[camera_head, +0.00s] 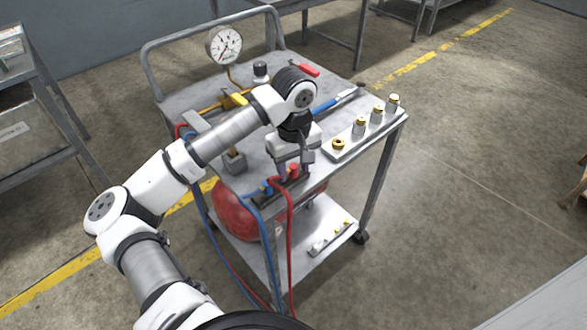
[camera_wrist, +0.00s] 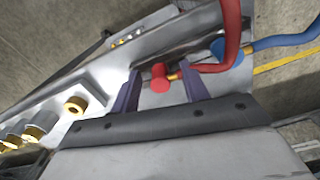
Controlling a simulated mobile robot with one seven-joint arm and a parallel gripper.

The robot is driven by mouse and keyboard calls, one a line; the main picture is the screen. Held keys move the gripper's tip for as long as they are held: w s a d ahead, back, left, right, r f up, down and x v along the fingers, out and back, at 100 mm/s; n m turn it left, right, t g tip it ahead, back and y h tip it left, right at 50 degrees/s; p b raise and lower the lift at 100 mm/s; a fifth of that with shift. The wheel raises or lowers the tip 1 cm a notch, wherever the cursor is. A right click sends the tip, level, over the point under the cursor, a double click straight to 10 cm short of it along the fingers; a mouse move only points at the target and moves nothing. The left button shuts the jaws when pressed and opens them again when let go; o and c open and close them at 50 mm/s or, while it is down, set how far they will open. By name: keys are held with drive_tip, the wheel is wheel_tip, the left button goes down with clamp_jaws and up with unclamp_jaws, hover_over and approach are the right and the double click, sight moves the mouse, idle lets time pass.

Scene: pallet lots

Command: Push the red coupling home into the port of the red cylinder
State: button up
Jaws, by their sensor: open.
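The red coupling (camera_head: 293,171) sits at the cart's near edge with a red hose on it. In the wrist view, the red coupling (camera_wrist: 160,78) lies between the two finger tips of my gripper (camera_wrist: 160,72), with gaps on both sides and its brass neck toward the right. My gripper (camera_head: 293,160) is open, pointing down over that edge. A large rounded red body (camera_head: 235,212) shows on the lower shelf, partly hidden by hoses and the cart. I cannot tell whether it is the red cylinder; no red cylinder port is clearly visible.
A blue coupling (camera_head: 267,188) with a blue hose (camera_head: 262,235) stands close beside the red one. A plate (camera_head: 345,148) with several brass-topped fittings lies right on the cart top (camera_head: 190,95). A pressure gauge (camera_head: 224,45) stands at the back.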

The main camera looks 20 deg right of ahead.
sight(294, 166)
clamp_jaws()
drive_tip(key=shift+r, duration=0.1)
wheel_tip(294, 166, up, 20)
drive_tip(key=b, duration=0.2)
idle(0.4)
idle(0.4)
